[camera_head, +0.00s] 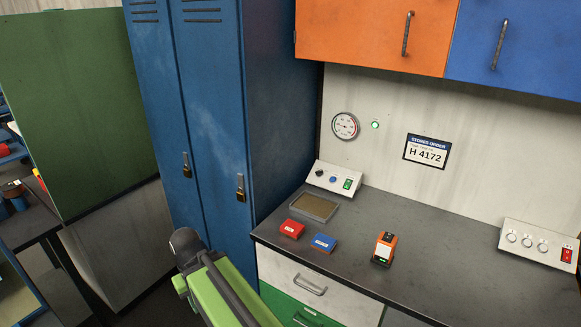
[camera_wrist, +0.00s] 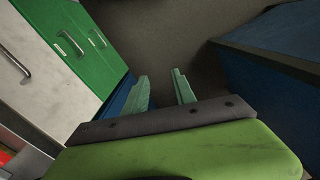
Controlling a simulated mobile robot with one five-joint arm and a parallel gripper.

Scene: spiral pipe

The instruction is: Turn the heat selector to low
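Two sloped control boxes stand on the grey workbench (camera_head: 365,235). The left box (camera_head: 345,172) has a black knob (camera_head: 319,173), a blue knob (camera_head: 333,180) and a green lit switch (camera_head: 347,184). The right box (camera_head: 520,231) has several pale round dials (camera_head: 527,242) and a red switch (camera_head: 567,254). Labels are too small to read, so I cannot tell which control is the heat selector. My gripper (camera_wrist: 160,74) is open and empty in the wrist view, pointing towards the floor beside drawers. In the head view my arm is low, left of the bench; the fingers are hidden.
A tray (camera_head: 314,207), a red block (camera_head: 291,229), a blue block (camera_head: 324,243) and an orange device (camera_head: 385,249) lie on the bench. Blue lockers (camera_head: 210,130) stand to its left. Orange (camera_head: 370,35) and blue (camera_head: 520,45) cabinets hang above. A gauge (camera_head: 345,126) is on the wall.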

